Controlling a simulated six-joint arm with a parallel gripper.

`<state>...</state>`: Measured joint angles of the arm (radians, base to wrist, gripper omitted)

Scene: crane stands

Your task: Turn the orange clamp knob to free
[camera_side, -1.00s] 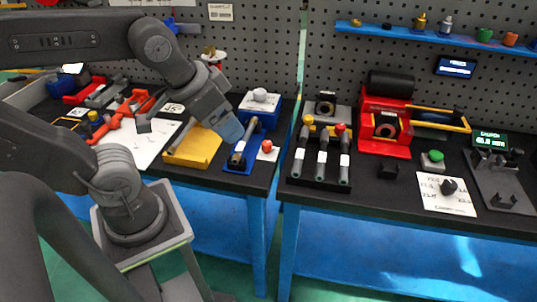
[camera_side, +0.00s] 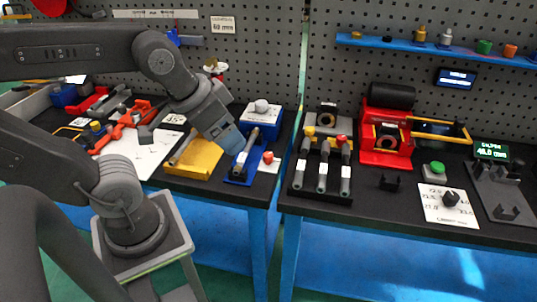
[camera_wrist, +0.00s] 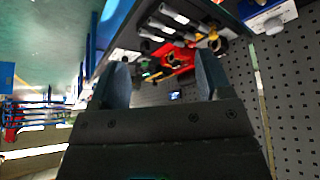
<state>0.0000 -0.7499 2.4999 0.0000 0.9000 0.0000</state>
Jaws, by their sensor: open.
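An orange-red clamp-like tool (camera_side: 128,119) lies at the left of the bench, in the side view, partly on a white sheet. I cannot make out a separate orange clamp knob on it. A small red-orange knob (camera_side: 267,157) sits right of the blue fixture (camera_side: 240,172). My gripper (camera_side: 231,143) is over the bench between the yellow block and the blue fixture, its bluish fingers pointing down to the right. In the wrist view my gripper (camera_wrist: 163,80) has its fingers wide apart with nothing between them. The fingers hide part of the bench there.
A yellow block (camera_side: 194,160) stands left of my gripper. A black rack (camera_side: 321,184) with several grey handles and a red fixture (camera_side: 385,148) stand on the right bench. A gap separates the benches. A blue shelf (camera_side: 400,46) hangs on the pegboard.

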